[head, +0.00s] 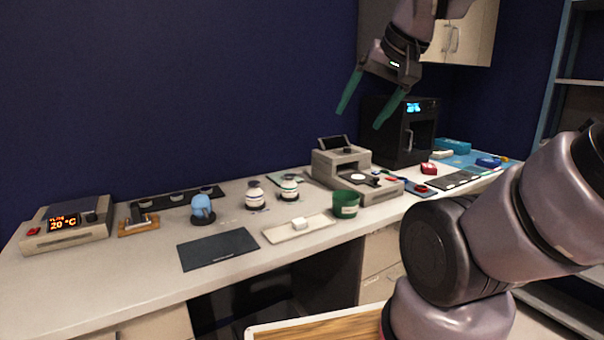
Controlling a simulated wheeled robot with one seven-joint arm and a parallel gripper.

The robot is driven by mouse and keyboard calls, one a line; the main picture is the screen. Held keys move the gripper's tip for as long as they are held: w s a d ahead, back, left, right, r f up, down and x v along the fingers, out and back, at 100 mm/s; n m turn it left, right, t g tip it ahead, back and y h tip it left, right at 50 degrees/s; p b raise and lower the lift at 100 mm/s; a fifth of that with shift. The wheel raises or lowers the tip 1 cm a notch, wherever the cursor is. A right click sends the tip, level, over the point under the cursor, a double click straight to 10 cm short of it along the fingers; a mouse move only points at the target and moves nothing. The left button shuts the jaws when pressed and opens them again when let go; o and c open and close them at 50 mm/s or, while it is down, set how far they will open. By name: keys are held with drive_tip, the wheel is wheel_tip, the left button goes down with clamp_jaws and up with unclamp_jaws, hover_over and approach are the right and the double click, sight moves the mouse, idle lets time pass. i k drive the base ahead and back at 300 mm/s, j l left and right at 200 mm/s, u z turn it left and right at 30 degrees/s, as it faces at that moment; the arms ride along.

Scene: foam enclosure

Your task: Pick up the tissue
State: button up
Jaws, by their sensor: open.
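A small white piece (299,223), which looks like the tissue, lies on a flat cream tray (275,236) near the front edge of the bench. It is too small to make out clearly. My gripper (359,120) is high in the upper right of the head view, well above the bench and the white piece. Its two green fingers are spread apart, point down and have nothing between them.
A green cup (345,205) stands close to the tray's right end. A dark mat (218,249) lies left of it. Two jars (289,189), a blue object (202,208) and a grey machine (340,168) stand behind. A black box (396,130) stands farther right.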

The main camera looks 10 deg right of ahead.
sight(297, 224)
drive_tip(key=i+z, duration=0.35)
drive_tip(key=i+j+z, duration=0.1)
drive_tip(key=z, duration=0.25)
drive_tip(key=i+j+z, duration=0.15)
drive_tip(key=i+z, duration=0.2)
drive_tip(key=k, duration=0.05)
